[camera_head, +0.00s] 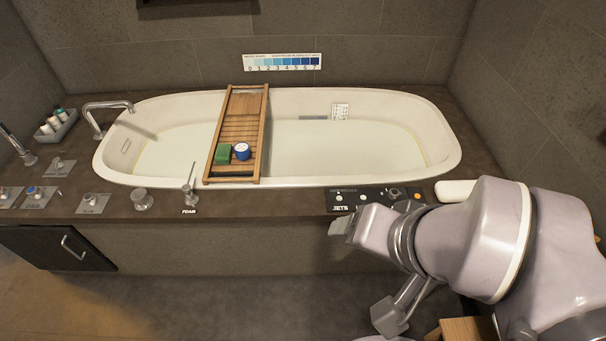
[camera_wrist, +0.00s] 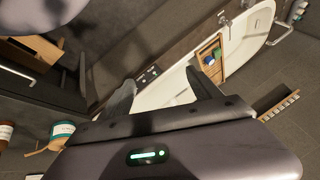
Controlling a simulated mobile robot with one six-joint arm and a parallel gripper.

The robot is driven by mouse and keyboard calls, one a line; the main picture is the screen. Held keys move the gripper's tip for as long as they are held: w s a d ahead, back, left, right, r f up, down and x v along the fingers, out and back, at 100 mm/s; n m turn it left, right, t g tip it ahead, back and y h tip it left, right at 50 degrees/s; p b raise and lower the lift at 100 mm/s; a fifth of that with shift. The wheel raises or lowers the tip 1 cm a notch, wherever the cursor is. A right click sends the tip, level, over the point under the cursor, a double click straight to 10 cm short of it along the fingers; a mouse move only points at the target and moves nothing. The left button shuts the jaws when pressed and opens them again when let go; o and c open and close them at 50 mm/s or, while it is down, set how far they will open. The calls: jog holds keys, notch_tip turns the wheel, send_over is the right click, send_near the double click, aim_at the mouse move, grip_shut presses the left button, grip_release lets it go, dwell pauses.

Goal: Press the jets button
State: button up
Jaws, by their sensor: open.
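The black jets panel (camera_head: 352,202) is set in the front rim of the tub deck, with a white "JETS" label (camera_head: 340,208). On it are small pale round buttons (camera_head: 362,196), a dark knob (camera_head: 393,192) and an orange button (camera_head: 417,196). Which one is the jets button cannot be told for sure. My gripper (camera_head: 342,226) is in front of and just below the panel's left part, apparently not touching it. In the wrist view my gripper (camera_wrist: 163,90) has its two dark fingers spread and empty, with the panel (camera_wrist: 148,75) beyond them.
A white bathtub (camera_head: 350,150) carries a wooden tray (camera_head: 240,105) with a green block and a blue-lidded jar. Taps, a foam lever (camera_head: 190,185) and a bottle caddy (camera_head: 55,125) stand left. A white roll (camera_head: 455,190) lies right of the panel, near my arm.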

jog(key=shift+c, duration=0.4)
grip_shut()
dwell(1.4)
